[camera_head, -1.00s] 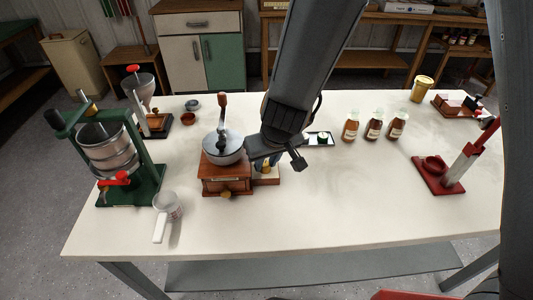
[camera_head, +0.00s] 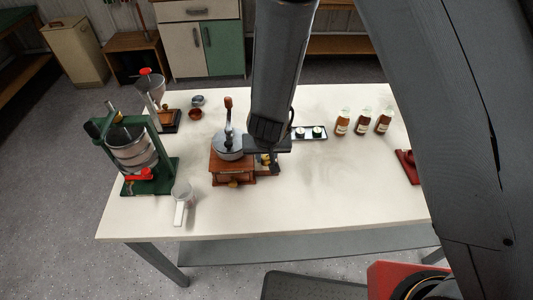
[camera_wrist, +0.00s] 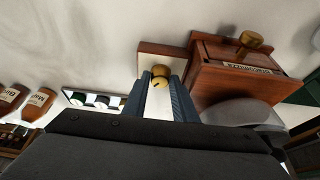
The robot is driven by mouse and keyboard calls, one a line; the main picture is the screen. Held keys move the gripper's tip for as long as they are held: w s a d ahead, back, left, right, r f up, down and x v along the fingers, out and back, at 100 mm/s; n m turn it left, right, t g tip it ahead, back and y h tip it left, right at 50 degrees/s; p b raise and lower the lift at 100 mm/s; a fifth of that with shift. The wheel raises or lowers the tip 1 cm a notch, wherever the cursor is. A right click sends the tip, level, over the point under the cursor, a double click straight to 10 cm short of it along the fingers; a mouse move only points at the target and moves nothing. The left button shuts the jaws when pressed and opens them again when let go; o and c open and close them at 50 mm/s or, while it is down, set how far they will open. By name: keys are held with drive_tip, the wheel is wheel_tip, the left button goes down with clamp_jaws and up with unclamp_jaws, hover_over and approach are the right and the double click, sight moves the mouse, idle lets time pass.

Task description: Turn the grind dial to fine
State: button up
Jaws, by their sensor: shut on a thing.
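The coffee grinder is a wooden box (camera_head: 233,172) with a grey metal dome and a crank handle, standing on the white table. In the wrist view its box (camera_wrist: 232,80) is at upper right, with a brass drawer knob and a partly readable label. A round brass dial (camera_wrist: 160,71) with a dark mark sits on a pale plate on the small wooden base beside the box. My gripper (camera_wrist: 161,82) has its two fingers on either side of this dial, shut on it. In the head view my gripper (camera_head: 268,155) mostly hides the dial.
A small tray (camera_head: 310,132) and several amber bottles (camera_head: 363,123) are to the right and behind.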

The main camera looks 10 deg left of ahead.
drive_tip(key=shift+w, duration=0.15)
drive_tip(key=o, duration=1)
drive_tip(key=shift+s, duration=0.2)
drive_tip(key=p+v, duration=0.4)
drive_tip(key=v, duration=0.2)
drive_tip(key=shift+v, duration=0.95)
drive_tip(key=shift+w, duration=0.1)
